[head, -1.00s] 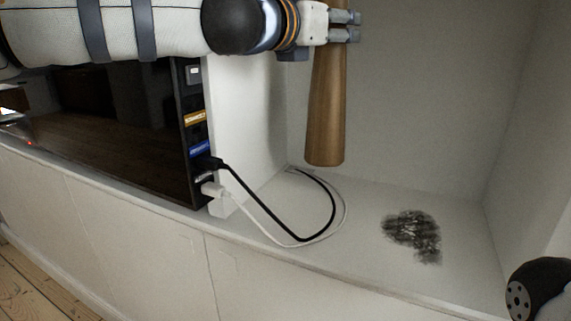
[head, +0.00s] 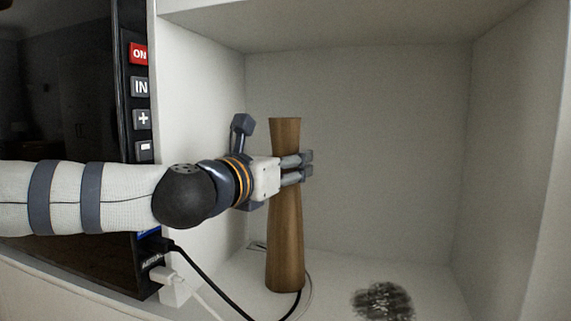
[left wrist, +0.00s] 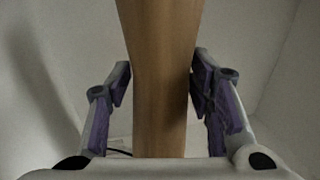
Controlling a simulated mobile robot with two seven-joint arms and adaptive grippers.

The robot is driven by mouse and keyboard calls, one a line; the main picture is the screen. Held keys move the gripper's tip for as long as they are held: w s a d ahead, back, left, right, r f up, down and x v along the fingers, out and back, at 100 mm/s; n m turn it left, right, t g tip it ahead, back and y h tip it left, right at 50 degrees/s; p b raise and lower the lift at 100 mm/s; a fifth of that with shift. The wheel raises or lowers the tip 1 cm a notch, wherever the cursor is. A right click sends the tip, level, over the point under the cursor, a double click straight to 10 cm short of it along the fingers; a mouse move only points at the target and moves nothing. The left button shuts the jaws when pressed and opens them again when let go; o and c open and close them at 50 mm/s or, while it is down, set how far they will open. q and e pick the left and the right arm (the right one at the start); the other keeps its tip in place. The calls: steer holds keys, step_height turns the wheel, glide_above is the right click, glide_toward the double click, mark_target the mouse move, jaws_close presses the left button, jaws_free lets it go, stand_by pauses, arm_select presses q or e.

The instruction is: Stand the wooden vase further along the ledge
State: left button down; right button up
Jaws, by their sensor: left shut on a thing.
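The wooden vase (head: 286,230) is a tall brown piece, narrow in the middle and wider at its foot. It is upright inside the white alcove, over the ledge (head: 335,280). My left gripper (head: 298,168) comes in from the left and is shut around the vase's upper part. In the left wrist view the vase (left wrist: 160,75) stands between the two fingers (left wrist: 158,85). The vase's foot overlaps the cable loop in the head view; I cannot tell whether it touches the ledge. My right gripper is not in view.
A black screen (head: 60,80) with side buttons stands at the left. A black cable (head: 212,287) and a white plug (head: 165,276) come from its side. A dark smudge (head: 383,300) marks the ledge to the right of the vase. The alcove's right wall (head: 505,150) bounds the free room.

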arm_select(q)
steer(key=c, duration=0.8)
jaws_free()
steer(key=shift+f, duration=0.15)
steer(key=shift+o, duration=0.2)
steer(key=v, duration=1.2)
steer(key=shift+r, duration=0.25)
